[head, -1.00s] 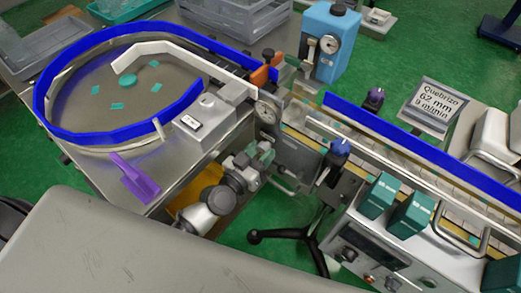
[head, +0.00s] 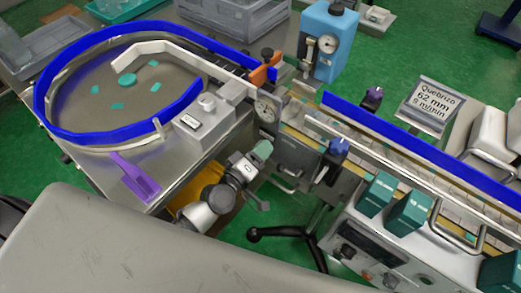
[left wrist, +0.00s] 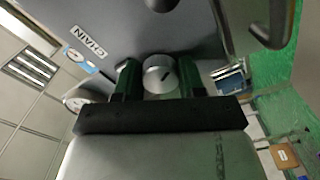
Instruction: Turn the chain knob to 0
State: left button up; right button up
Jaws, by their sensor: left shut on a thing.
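The chain knob (left wrist: 158,74) is a round silver knob with a dark pointer line on its face, seen in the left wrist view. In the head view my left gripper (head: 262,150) is at the machine's side below the round gauge; the knob is hidden there. I cannot read the knob's setting. My right gripper is not in view.
A round feeder bowl with a blue rim (head: 120,133) is at the left. A conveyor with a blue rail (head: 420,155) runs to the right. A sign (head: 433,97) reads "Quebrizo 62 mm 9 m/min". A black tripod-like handle (head: 285,232) is below. A purple scoop (head: 135,178) lies on the table.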

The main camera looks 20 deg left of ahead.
pick_arm(q)
jog(key=shift+a+r+n+p, duration=0.1)
jog(key=shift+n+p, duration=0.25)
jog(key=shift+n, duration=6.75)
jog(key=shift+a+n+p, duration=0.1)
jog(key=shift+n+p, duration=0.2)
jog(key=shift+n, duration=6.8)
jog(key=o, duration=0.9)
